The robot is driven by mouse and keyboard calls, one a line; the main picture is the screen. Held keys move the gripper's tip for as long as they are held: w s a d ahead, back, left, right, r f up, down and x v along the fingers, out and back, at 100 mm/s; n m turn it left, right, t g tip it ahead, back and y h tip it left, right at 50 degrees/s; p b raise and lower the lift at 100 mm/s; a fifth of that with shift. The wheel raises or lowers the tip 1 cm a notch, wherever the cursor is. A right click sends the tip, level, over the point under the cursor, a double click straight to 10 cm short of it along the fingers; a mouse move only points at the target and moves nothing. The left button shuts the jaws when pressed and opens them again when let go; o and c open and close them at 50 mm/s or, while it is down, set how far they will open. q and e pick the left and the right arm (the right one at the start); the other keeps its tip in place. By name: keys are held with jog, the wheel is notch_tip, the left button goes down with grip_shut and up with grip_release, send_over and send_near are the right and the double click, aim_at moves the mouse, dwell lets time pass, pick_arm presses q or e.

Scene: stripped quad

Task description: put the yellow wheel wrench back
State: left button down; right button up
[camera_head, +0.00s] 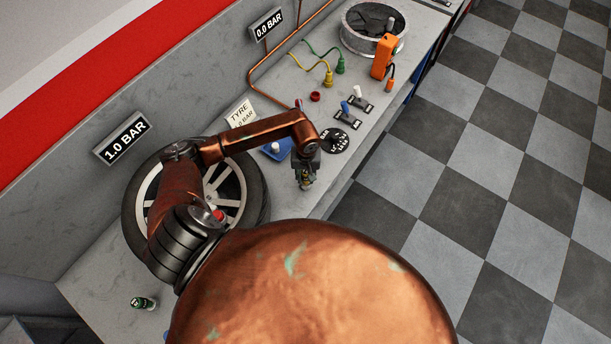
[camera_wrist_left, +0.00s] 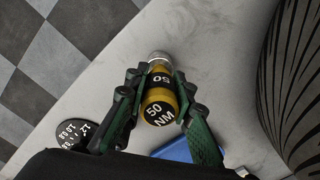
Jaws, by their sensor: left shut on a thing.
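My left gripper (camera_head: 305,176) is shut on the yellow wheel wrench (camera_head: 307,184), above the bench near its right edge. In the left wrist view, the wrench (camera_wrist_left: 160,99) sits between the two green-and-black fingers of the gripper (camera_wrist_left: 161,88). It shows a yellow barrel, black labels reading 50 NM, and a silver end. In the head view the gripper and arm hide most of it. My right gripper is not in view.
A tyre (camera_head: 256,186) lies on the bench (camera_head: 98,284) under my arm. A blue block (camera_head: 277,149), a black lettered disc (camera_head: 335,141), toggle switches (camera_head: 352,107) and an orange device (camera_head: 383,57) stand along it. A dark green piece (camera_head: 144,303) lies at lower left.

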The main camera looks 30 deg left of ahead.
pick_arm(q)
jog(key=shift+f+b, duration=0.15)
jog(key=shift+b, duration=0.15)
jog(key=c, duration=1.7)
grip_release()
jog(key=shift+o, duration=0.2)
jog(key=shift+r+p, duration=0.3)
jog(key=shift+r, duration=0.05)
notch_tip(320, 180, up, 12)
jog(key=shift+f+b, duration=0.15)
jog(key=shift+b, duration=1.05)
jog(key=shift+f, duration=0.1)
